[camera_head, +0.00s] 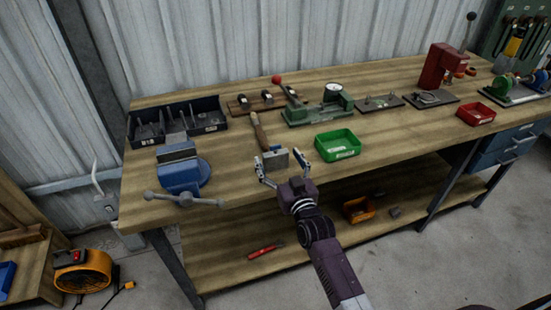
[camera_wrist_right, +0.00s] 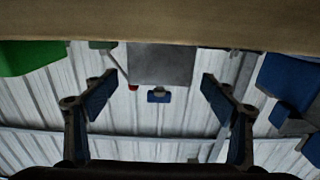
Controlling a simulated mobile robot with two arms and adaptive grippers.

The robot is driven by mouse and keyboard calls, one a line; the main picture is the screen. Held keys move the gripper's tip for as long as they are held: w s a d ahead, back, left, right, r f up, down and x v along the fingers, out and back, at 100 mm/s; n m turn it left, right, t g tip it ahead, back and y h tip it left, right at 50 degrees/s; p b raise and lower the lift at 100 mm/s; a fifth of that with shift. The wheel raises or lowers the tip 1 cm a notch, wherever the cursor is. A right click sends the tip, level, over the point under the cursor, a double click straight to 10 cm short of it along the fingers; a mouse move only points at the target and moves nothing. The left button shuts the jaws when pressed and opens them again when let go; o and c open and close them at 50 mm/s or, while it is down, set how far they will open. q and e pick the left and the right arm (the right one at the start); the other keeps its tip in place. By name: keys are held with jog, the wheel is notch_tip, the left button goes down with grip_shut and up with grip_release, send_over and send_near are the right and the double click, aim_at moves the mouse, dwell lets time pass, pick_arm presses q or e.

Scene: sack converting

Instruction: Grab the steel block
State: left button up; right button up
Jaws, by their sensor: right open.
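The steel block (camera_head: 276,160) is a small grey block on the workbench, near the front edge. In the right wrist view the block (camera_wrist_right: 160,63) shows as a plain grey face, top centre, just beyond the fingertips. My right gripper (camera_head: 279,166) is open, its two blue-padded fingers on either side of the block in the head view. The right wrist view also shows the open fingers (camera_wrist_right: 157,84) with empty space between them. I cannot tell whether either finger touches the block. My left gripper is not in view.
A wooden-handled tool (camera_head: 259,132) lies behind the block. A green bin (camera_head: 338,146) stands close to the right, and a blue vise (camera_head: 182,172) is to the left. A black divided tray (camera_head: 207,126) and a green fixture with a dial (camera_head: 318,108) are farther back.

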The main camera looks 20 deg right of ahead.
jog(key=shift+w, duration=1.15)
jog(key=shift+c, duration=0.3)
jog(key=c, duration=1.5)
jog(key=shift+r, duration=0.15)
jog(key=shift+c, duration=0.7)
